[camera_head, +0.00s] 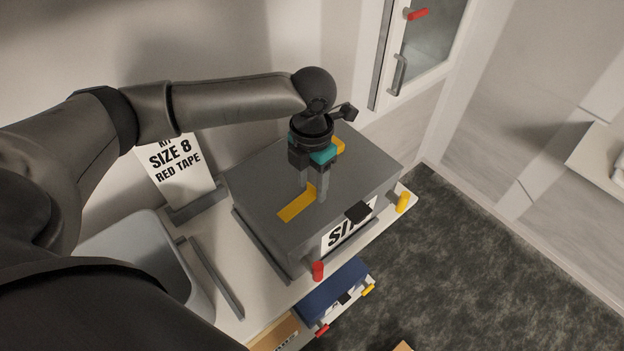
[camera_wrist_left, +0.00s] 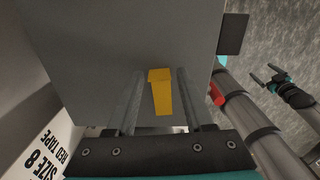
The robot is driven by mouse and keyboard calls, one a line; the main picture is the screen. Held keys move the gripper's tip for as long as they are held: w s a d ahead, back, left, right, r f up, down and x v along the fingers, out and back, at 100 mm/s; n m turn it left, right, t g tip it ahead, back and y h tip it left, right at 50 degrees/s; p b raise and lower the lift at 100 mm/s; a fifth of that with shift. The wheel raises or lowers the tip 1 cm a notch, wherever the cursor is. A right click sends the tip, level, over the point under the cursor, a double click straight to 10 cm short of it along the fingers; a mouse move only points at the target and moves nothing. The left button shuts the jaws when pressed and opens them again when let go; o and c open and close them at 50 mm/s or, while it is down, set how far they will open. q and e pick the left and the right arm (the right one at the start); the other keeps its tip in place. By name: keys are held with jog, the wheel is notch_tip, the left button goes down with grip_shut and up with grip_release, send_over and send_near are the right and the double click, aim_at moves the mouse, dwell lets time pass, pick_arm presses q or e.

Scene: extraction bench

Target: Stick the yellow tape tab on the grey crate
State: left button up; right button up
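The grey crate (camera_head: 250,180) stands on the bench, a dark clip and a white label on its front. The yellow tape tab (camera_head: 295,205) appears to lie flat on its top; whether it is stuck cannot be told. My left gripper (camera_head: 313,192) points down over the crate top at the tab's end. In the left wrist view the tab (camera_wrist_left: 161,95) lies between the left gripper's fingers (camera_wrist_left: 160,100), with a gap on each side, so the gripper is open. My right gripper (camera_wrist_left: 265,76) shows in the left wrist view, fingers apart and empty.
Another yellow piece (camera_head: 339,145) shows partly behind my left gripper. A sign (camera_head: 175,165) reading "SIZE 8 RED TAPE" and a grey bin (camera_head: 140,245) stand to the left. Red (camera_head: 318,270) and yellow (camera_head: 403,202) pegs mark the bench front. A blue box (camera_head: 330,292) sits below.

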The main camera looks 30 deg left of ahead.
pick_arm(q)
jog(key=shift+o, duration=1)
jog(key=shift+r, duration=0.1)
jog(key=shift+r, duration=0.15)
jog(key=shift+w+r, duration=0.1)
jog(key=shift+r, duration=0.25)
notch_tip(320, 180, up, 14)
jog(key=shift+r+b, duration=0.15)
jog(key=shift+b, duration=0.2)
